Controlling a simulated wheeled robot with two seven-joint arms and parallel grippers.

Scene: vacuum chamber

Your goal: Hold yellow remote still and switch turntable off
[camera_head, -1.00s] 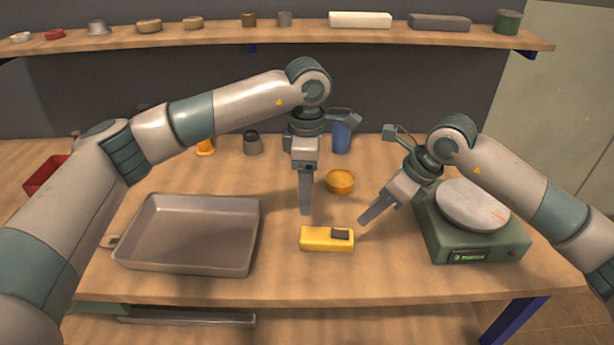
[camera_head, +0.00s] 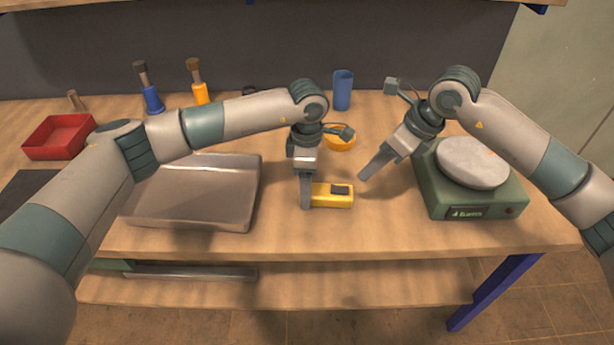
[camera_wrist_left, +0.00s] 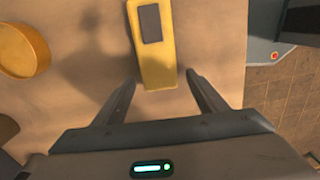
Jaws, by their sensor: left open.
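The yellow remote (camera_head: 335,196) lies on the table with a dark pad on top; it also shows in the left wrist view (camera_wrist_left: 155,60). My left gripper (camera_head: 306,206) points down at the remote's left end. In the left wrist view its open fingers (camera_wrist_left: 160,92) stand apart on either side of the remote's near end, with nothing gripped. My right gripper (camera_head: 364,177) hangs to the right of the remote, clear of it; its fingers overlap, hiding the gap. The turntable (camera_head: 470,206) is a green box with a grey disc, a lit green display and a red button.
A metal tray (camera_head: 190,218) stands left of the remote. A round yellow-orange dish (camera_head: 339,143) and a blue cup (camera_head: 343,90) are behind. A red bin (camera_head: 58,138) is far left. The table's front edge is close in front of the remote.

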